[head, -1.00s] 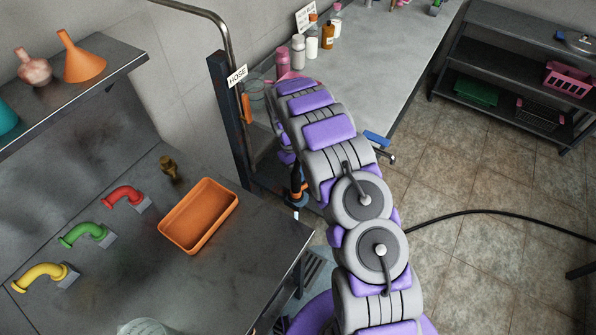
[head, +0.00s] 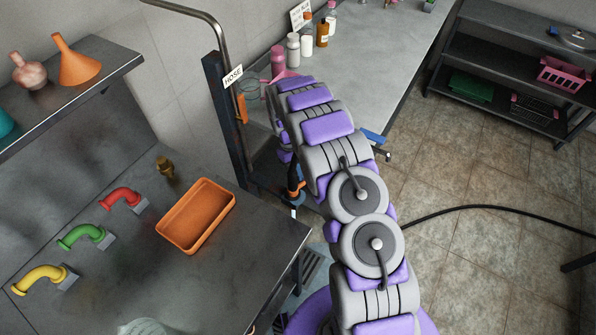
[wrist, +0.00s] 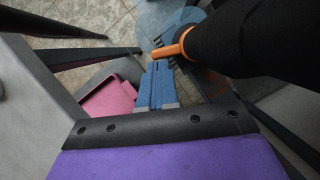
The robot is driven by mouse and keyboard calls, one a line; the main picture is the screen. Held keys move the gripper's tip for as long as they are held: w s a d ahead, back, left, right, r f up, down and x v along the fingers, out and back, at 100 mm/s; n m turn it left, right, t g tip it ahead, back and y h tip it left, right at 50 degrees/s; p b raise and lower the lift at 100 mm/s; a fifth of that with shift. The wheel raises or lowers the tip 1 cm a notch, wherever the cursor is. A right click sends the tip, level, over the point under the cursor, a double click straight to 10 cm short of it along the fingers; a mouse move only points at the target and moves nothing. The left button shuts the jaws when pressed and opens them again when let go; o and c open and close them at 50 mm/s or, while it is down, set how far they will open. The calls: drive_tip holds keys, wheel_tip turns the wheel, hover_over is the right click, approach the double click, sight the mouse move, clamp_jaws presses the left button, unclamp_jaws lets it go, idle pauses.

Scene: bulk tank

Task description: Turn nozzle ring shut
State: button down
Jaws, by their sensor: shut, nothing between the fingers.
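In the wrist view my gripper (wrist: 157,75) shows as two blue fingers pressed together with nothing between them. An orange lever-like part (wrist: 174,48) lies just beyond the fingertips, on the end of a thick black body (wrist: 255,35); whether it touches the fingers I cannot tell. Part of a blue round piece shows behind it. In the head view a small black-and-orange fitting (head: 295,181) with a blue band hangs beside the dark post, left of my arm. My gripper is hidden there behind my arm. I cannot tell which part is the nozzle ring.
A dark post with a HOSE sign (head: 233,76) stands close left of my arm. A metal bench with an orange tray (head: 197,216) is at left. A counter (head: 385,50) with bottles is behind. A black hose (head: 480,208) crosses the tiled floor at right. A pink tray (wrist: 107,100) is beside my gripper.

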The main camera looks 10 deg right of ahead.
drive_tip(key=shift+s+d, duration=0.1)
drive_tip(key=m+p, duration=0.1)
drive_tip(key=m, duration=0.1)
drive_tip(key=s+d+m+y+p, duration=0.1)
drive_tip(key=p, duration=0.1)
drive_tip(key=shift+s+r+m, duration=0.1)
drive_tip(key=shift+r+m, duration=0.05)
drive_tip(key=shift+m, duration=0.25)
drive_tip(key=shift+s+d+m+t+y+p, duration=0.2)
drive_tip(key=shift+s+m+y+p, duration=0.65)
drive_tip(key=shift+m, duration=0.7)
drive_tip(key=shift+s+d+m+t+y+p, duration=0.15)
drive_tip(key=shift+s+m+y+p, duration=0.3)
drive_tip(key=shift+m+p, duration=0.9)
drive_tip(key=shift+s+d+m+t+y+p, duration=0.2)
drive_tip(key=shift+s+m+y+p, duration=0.45)
drive_tip(key=shift+m, duration=1.05)
drive_tip(key=shift+s+a, duration=0.15)
